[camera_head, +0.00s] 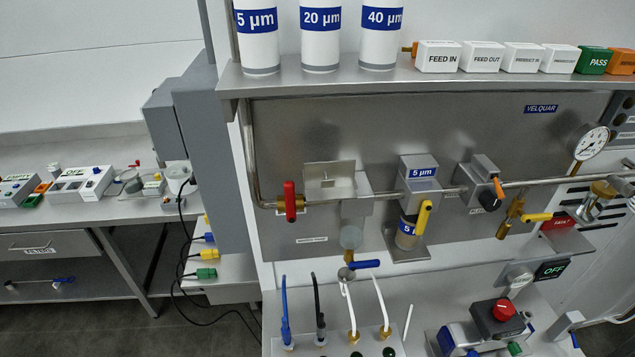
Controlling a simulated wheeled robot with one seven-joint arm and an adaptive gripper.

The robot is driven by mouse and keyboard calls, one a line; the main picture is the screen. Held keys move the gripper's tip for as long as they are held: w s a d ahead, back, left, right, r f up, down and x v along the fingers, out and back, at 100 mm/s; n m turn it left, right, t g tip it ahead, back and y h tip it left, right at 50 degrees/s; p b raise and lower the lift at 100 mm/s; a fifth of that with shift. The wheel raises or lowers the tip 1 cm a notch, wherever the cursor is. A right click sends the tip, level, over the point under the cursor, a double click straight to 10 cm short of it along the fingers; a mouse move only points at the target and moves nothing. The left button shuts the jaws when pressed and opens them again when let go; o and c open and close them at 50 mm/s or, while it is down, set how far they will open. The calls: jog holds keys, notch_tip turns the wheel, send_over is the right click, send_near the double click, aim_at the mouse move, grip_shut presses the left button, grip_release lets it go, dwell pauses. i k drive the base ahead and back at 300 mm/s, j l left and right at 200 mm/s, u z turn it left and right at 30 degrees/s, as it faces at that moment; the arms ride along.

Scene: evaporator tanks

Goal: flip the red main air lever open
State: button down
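The red main air lever (290,201) is on the left end of the horizontal pipe on the steel back panel. Its handle stands upright, across the line of the pipe. A brass fitting shows beside it. My gripper is not in this view, so I cannot see where it is relative to the lever.
A filter housing (410,205) with a yellow lever (424,218) is right of the red lever. A blue lever (364,264) sits below. Several hoses (318,308) stand up from the bench beneath. A grey cabinet (205,150) is at left. Space before the red lever looks clear.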

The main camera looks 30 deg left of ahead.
aim_at(288, 187)
jog(key=u, duration=1.7)
